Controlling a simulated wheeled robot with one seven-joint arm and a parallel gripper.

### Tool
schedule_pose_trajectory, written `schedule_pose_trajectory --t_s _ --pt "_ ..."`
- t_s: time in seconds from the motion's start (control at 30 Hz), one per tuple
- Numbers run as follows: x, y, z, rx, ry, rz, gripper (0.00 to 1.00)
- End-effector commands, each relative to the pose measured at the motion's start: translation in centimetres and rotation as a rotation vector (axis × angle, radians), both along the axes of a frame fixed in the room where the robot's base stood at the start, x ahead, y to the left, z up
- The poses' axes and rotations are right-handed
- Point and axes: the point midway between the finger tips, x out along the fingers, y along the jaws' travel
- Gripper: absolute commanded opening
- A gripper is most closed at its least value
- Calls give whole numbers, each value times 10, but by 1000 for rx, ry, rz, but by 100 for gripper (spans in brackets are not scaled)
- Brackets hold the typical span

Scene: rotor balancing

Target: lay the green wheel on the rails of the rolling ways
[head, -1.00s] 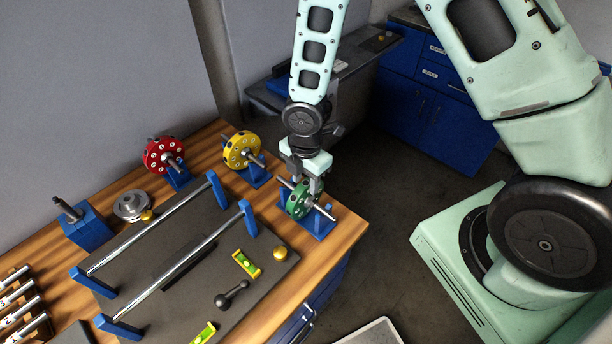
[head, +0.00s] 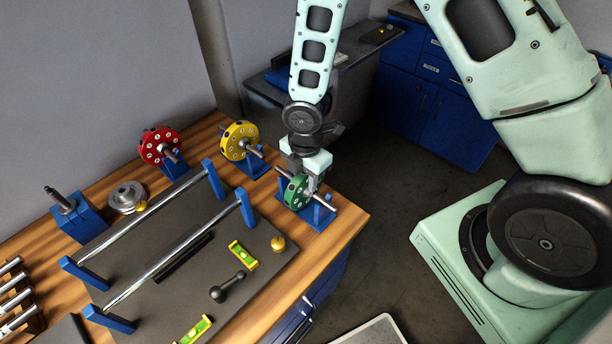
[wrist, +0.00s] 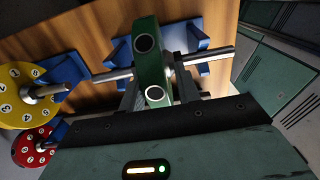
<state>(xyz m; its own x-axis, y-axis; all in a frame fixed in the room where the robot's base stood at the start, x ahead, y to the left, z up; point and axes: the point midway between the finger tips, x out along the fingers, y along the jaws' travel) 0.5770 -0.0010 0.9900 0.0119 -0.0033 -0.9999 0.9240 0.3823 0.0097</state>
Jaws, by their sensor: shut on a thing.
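The green wheel (head: 297,192) sits at its blue stand (head: 314,217) at the table's right end, with its steel shaft sticking out on both sides. My gripper (head: 309,184) reaches down from above and is shut on the green wheel. In the wrist view the green wheel (wrist: 150,65) stands edge-on between the fingers, above the blue stand (wrist: 198,45). I cannot tell whether the shaft still touches the stand. The rolling ways are two parallel steel rails (head: 172,252) on blue end posts (head: 246,208), left of the gripper, and they are bare.
The yellow wheel (head: 239,141) and red wheel (head: 160,146) stand on blue stands behind the rails. A grey disc (head: 127,197) and a blue block with a post (head: 78,222) are at the left. A green level (head: 242,255), a dark dumbbell-shaped piece (head: 229,287) and a brass knob (head: 278,244) lie in front.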

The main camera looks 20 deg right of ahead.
Motion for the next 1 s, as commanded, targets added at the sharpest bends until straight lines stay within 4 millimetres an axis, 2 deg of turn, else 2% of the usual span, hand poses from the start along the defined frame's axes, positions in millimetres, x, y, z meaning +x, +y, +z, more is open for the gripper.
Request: schedule_pose_trajectory --t_s 0.03,0.17,0.8,1.0 --pt "-1 2 -13 8 5 1 0" --pt "0 2 -9 8 4 1 0" --pt "-1 1 49 6 5 0 0" --pt "-1 1 55 5 4 1 0"
